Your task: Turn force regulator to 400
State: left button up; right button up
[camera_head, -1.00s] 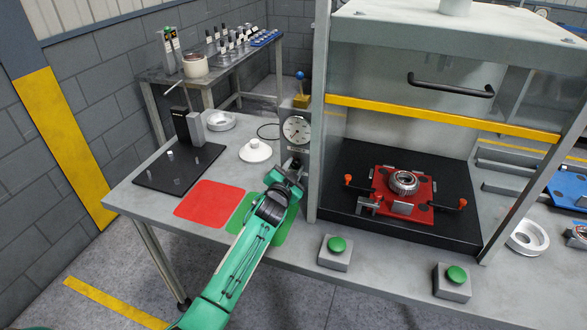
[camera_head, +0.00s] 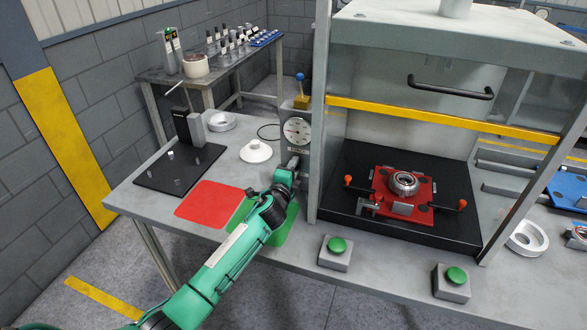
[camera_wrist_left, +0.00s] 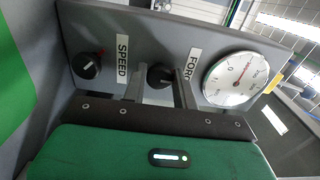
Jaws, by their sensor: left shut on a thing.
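The force regulator (camera_wrist_left: 160,77) is a dark round knob beside the FORCE label in the left wrist view. My left gripper (camera_wrist_left: 162,82) is shut on it, with one finger on each side. In the head view my left gripper (camera_head: 296,164) reaches the panel below the gauge, and the knob is hidden there. The round white gauge (camera_head: 297,131) has a dial; it also shows in the left wrist view (camera_wrist_left: 236,80), with its red needle near the 0 side. My right gripper is in neither view.
A second knob (camera_wrist_left: 86,65), marked SPEED, sits left of the force knob. The press frame (camera_head: 322,110) stands right of the panel. Red (camera_head: 208,203) and green (camera_head: 277,228) mats lie on the table, with a white cone-shaped part (camera_head: 256,152) behind them. Green buttons (camera_head: 337,245) stand in front.

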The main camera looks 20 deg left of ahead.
pick_arm(q)
jog(key=shift+m+p, duration=0.95)
jog(key=shift+m, duration=3.35)
jog(key=o, duration=1)
jog(key=shift+c, duration=0.2)
jog(key=shift+s, duration=0.15)
jog(key=s+b, duration=0.1)
jog(key=s, duration=1.2)
jog(key=shift+s+a+b, duration=0.2)
jog(key=shift+s+b, duration=0.1)
jog(key=shift+b, duration=0.05)
